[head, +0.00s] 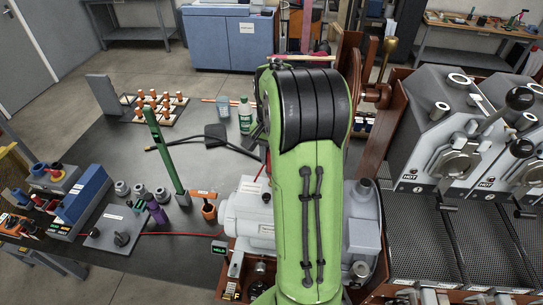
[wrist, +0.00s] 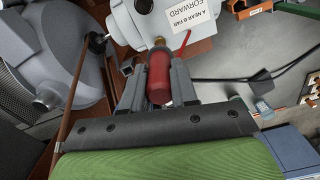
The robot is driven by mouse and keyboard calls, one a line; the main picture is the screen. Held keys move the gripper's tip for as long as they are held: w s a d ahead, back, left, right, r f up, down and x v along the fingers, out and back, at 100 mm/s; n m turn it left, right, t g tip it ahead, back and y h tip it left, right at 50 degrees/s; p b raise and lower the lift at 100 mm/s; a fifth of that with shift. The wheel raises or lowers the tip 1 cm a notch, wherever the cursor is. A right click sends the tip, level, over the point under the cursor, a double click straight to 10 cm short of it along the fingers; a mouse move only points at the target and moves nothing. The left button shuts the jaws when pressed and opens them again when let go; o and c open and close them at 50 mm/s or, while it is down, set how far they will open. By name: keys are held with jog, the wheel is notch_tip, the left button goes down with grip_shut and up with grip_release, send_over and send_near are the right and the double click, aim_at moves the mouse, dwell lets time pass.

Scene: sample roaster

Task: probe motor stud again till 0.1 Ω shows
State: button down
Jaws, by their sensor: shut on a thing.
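In the wrist view, my gripper (wrist: 158,76) is shut on a red probe (wrist: 158,82). The probe's brass-coloured end (wrist: 158,45) points at the pale grey motor (wrist: 140,17), whose label (wrist: 193,14) reads "A NEAR B FAR FORWARD". I cannot tell whether the end touches a stud. In the head view, the motor (head: 245,213) stands left of my green arm, which hides my gripper and the probe. A small dark meter (head: 219,248) beside the motor shows green characters resembling "HELD"; they are too small to read surely.
Roaster units (head: 455,150) stand at the right. A tall green post (head: 165,150), an orange holder (head: 209,212) and a grey box with a knob (head: 112,233) stand left. A red lead (head: 175,234) crosses the dark tabletop (head: 115,165). A green bottle (head: 245,115) stands further back.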

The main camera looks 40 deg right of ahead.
jog(key=shift+r+p, duration=2.3)
jog(key=shift+r, duration=1.15)
jog(key=shift+f, duration=0.15)
